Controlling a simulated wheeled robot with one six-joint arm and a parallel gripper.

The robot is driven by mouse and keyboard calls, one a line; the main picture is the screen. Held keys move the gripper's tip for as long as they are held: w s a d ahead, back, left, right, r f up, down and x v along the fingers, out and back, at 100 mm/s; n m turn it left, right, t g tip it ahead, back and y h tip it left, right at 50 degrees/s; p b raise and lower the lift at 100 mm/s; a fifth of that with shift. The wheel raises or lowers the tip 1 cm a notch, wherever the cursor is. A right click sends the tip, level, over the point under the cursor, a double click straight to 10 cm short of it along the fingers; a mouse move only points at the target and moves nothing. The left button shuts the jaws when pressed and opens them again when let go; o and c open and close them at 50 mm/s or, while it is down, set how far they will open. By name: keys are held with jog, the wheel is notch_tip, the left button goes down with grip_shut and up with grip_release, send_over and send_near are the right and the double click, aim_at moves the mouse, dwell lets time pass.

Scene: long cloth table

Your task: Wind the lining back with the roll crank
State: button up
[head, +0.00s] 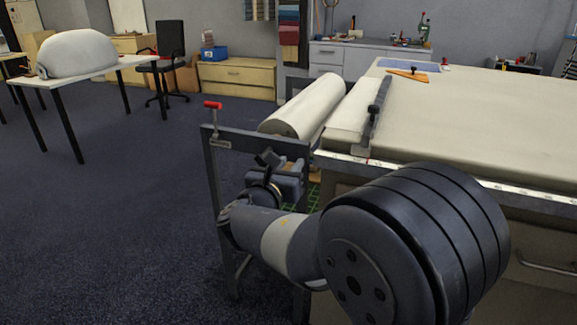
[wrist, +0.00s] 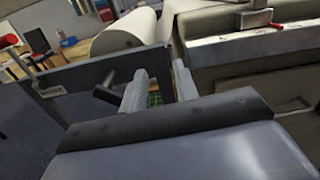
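The cream lining roll (head: 303,108) lies in a grey frame (head: 245,134) at the table's left end; it also shows in the wrist view (wrist: 122,38). The dark roll crank (head: 268,157) is on the frame's near side; in the wrist view its handle (wrist: 106,95) lies just left of my left finger. My gripper (head: 278,184) is low in front of the frame, close to the crank. In the wrist view my gripper's fingers (wrist: 160,84) are apart, with nothing seen held between them. Whether a finger touches the crank cannot be told.
A red-knobbed lever (head: 212,106) stands on the frame's left corner. A dark bar (head: 372,115) lies across the cloth on the long table (head: 480,120). An orange tool (head: 409,76) lies farther back. Floor left of the frame is clear up to a side table (head: 100,71).

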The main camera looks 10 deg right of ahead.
jog(key=shift+o, duration=1.1)
jog(key=shift+a, duration=0.1)
jog(key=p+v, duration=0.2)
jog(key=v, duration=0.8)
jog(key=shift+s+a, duration=0.15)
jog(key=shift+s, duration=0.15)
